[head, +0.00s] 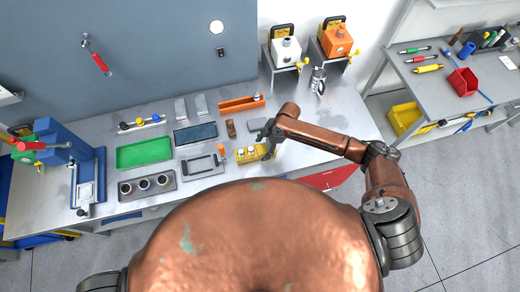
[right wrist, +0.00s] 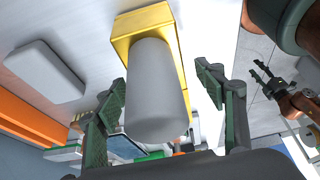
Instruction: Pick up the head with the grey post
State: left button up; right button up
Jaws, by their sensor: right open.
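The head with the grey post shows in the right wrist view as a smooth grey cylinder (right wrist: 157,95) in front of a yellow block (right wrist: 150,22). My right gripper (right wrist: 168,100) is open, with one finger on each side of the grey post and visible gaps between. In the head view the yellow block (head: 252,158) stands near the front edge of the bench, with small pale-topped pieces on it. My right gripper (head: 269,150) is at its right end and hides part of it. My left gripper (right wrist: 262,72) shows at the right wrist view's right side, fingers apart and empty.
A green tray (head: 144,153), brown piece (head: 230,128) and orange holder (head: 241,103) are behind.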

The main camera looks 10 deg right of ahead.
jog(key=shift+x, duration=0.9)
grip_shut()
jog(key=shift+w+r, duration=0.1)
dwell(0.3)
